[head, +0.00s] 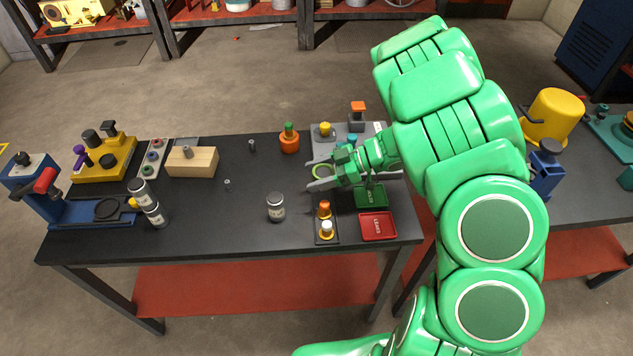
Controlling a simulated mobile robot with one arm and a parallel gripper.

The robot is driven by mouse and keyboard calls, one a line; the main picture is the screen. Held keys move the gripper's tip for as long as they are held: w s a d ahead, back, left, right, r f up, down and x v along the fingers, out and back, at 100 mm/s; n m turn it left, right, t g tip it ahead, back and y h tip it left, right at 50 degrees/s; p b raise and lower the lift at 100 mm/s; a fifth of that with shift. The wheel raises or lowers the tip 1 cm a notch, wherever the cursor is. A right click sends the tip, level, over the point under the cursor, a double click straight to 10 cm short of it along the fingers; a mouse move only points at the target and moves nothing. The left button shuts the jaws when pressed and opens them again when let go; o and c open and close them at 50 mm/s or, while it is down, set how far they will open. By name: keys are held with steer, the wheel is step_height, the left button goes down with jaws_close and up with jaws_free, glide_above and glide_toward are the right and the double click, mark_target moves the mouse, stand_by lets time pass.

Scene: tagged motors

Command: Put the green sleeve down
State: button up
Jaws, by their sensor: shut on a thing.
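The green sleeve (322,166) shows as a light green ring at the end of my gripper (316,176). The gripper's grey fingers are shut on it, one on each side. The arm reaches in from the right, and the gripper points left over the right part of the dark table (200,215). The sleeve seems to be above the tabletop, but its exact height cannot be told. Part of the sleeve is hidden by the gripper.
A green tray (371,198) and a red tray (378,226) lie just right of and below the gripper. Orange-topped (324,209) and white-topped (326,229) pieces stand on a dark plate. A grey jar (276,207) stands left of them. The table's middle is mostly clear.

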steer(key=shift+w+a+f, duration=0.1)
steer(key=shift+w+f, duration=0.4)
steer(key=shift+f, duration=1.7)
steer(key=shift+f, duration=0.6)
steer(key=o, duration=1)
steer(key=shift+s, duration=0.1)
steer(key=shift+f, duration=0.15)
steer(key=shift+r, duration=0.6)
steer(key=shift+v, duration=6.05)
